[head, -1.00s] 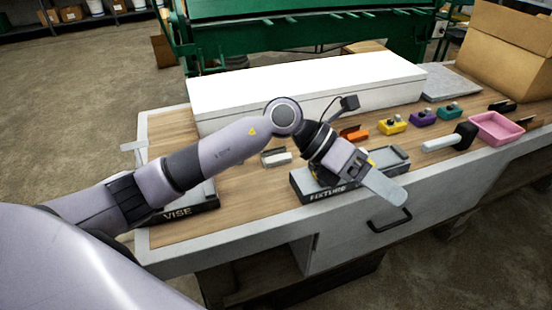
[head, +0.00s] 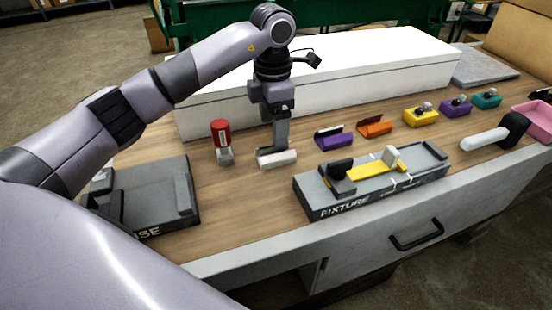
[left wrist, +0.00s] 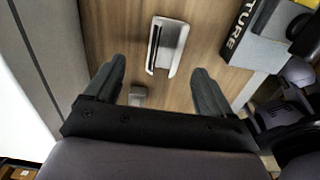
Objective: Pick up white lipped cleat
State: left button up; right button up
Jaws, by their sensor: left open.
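The white lipped cleat (head: 277,159) lies on the wooden bench top, left of the fixture, in the head view. In the left wrist view the cleat (left wrist: 172,48) lies ahead of the fingers, with a dark slot along one side. My left gripper (head: 280,146) points down over the cleat, and its fingers hide part of it in the head view. In the left wrist view the gripper (left wrist: 159,70) is open, with nothing held between the fingers. Whether the fingers touch the cleat cannot be told. My right gripper is not in view.
The grey fixture (head: 310,202) holds a yellow piece (head: 375,171). A red-topped item (head: 220,133) stands close left of the cleat; the vise (head: 183,222) is further left. Purple (head: 335,138) and orange (head: 374,125) pieces lie right. A long white box (head: 210,105) stands behind.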

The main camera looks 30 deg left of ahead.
aim_at(274, 150)
pick_arm(q)
jog(key=f, duration=0.7)
jog(key=shift+s+d+p, duration=0.25)
jog(key=shift+s+p, duration=0.05)
jog(key=shift+s, duration=0.05)
jog(key=shift+r, duration=0.1)
jog(key=shift+c, duration=0.3)
jog(key=c, duration=1.1)
